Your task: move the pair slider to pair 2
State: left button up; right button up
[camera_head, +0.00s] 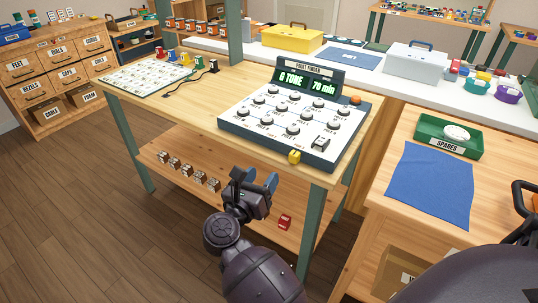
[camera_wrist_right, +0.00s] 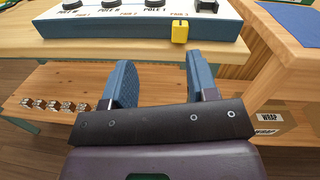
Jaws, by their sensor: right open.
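The tone finder device (camera_head: 297,108) sits on the wooden workbench, with several black knobs on its white sloped panel. A yellow slider tab (camera_head: 294,157) sticks out at its front edge, towards the right end. In the right wrist view the yellow tab (camera_wrist_right: 180,31) is below the rightmost of three small labels, which seem to read pair 1, 2 and 3. My right gripper (camera_head: 259,181) is open and empty, below and in front of the bench edge, apart from the tab. In the wrist view its blue fingers (camera_wrist_right: 158,75) point towards the device's front. My left gripper is out of view.
The lower shelf (camera_head: 240,203) holds several small blocks and a red block (camera_head: 285,222). A side table at right carries a blue cloth (camera_head: 430,184) and a green spares tray (camera_head: 448,137). A black switch on the panel (camera_head: 320,143) is near the tab.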

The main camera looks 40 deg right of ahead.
aim_at(292, 156)
jog(key=d+m, duration=0.1)
jog(key=d, duration=0.2)
jog(key=w+d+m+g, duration=0.1)
jog(key=d, duration=0.3)
jog(key=w+d+m+g, duration=0.1)
jog(key=d, duration=0.3)
jog(key=shift+w+f, duration=0.2)
jog(key=shift+f, duration=0.15)
grip_shut()
